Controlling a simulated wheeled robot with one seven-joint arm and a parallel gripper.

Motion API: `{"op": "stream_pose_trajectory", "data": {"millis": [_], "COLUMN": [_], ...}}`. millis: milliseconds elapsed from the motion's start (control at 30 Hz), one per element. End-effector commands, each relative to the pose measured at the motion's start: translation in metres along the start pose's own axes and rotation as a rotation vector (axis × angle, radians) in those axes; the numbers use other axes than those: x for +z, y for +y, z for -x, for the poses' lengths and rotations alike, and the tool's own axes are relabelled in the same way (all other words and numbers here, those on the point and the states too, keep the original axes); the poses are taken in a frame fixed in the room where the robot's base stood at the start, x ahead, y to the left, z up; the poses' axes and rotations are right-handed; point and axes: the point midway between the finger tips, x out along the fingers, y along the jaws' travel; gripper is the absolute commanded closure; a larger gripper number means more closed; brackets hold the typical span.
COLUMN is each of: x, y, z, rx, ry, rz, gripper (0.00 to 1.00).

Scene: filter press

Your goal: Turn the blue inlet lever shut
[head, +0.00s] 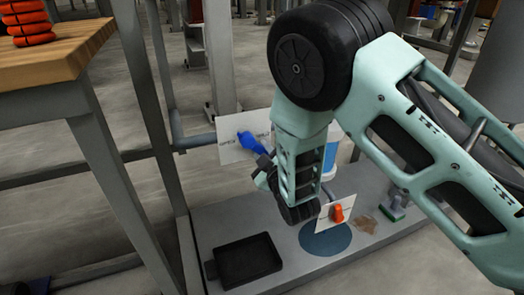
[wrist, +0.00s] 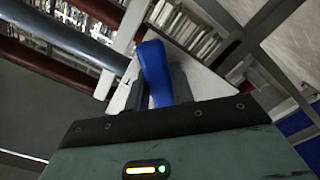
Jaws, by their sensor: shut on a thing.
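The blue inlet lever (head: 250,143) stands in front of a white label plate (head: 226,153) on a grey pipe, and it slants down to the right in the head view. In the wrist view the blue lever (wrist: 156,74) is between the dark fingers of my gripper (wrist: 160,85), with the white plate (wrist: 196,76) behind it. My gripper is shut on the lever. In the head view my wrist hides part of the gripper and the lever's lower end. The lettering on the plate is too small and partly covered to read.
An orange lever (head: 338,213) on a white plate sits lower right. A black tray (head: 247,261), a blue round patch (head: 325,239) and a green brush-like item (head: 393,207) are on the grey base. A wooden table (head: 62,57) with orange rings stands at left.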

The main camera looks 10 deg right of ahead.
Motion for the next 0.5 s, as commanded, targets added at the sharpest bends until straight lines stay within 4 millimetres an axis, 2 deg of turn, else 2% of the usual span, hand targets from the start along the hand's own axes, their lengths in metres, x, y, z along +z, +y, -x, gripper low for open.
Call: {"op": "stream_pose_trajectory", "data": {"millis": [100,133,200,500], "x": [0.0018,0.0018,0.0017,0.0006], "y": [0.0000,0.0001,0.0001,0.0003], "z": [0.0010,0.0009,0.0008,0.0011], "rx": [-0.001,-0.001,0.000,0.000], "ry": [-0.004,-0.004,-0.003,-0.001], "rz": [0.006,0.006,0.005,0.002], "gripper": [1.00,0.74,0.55,0.55]}}
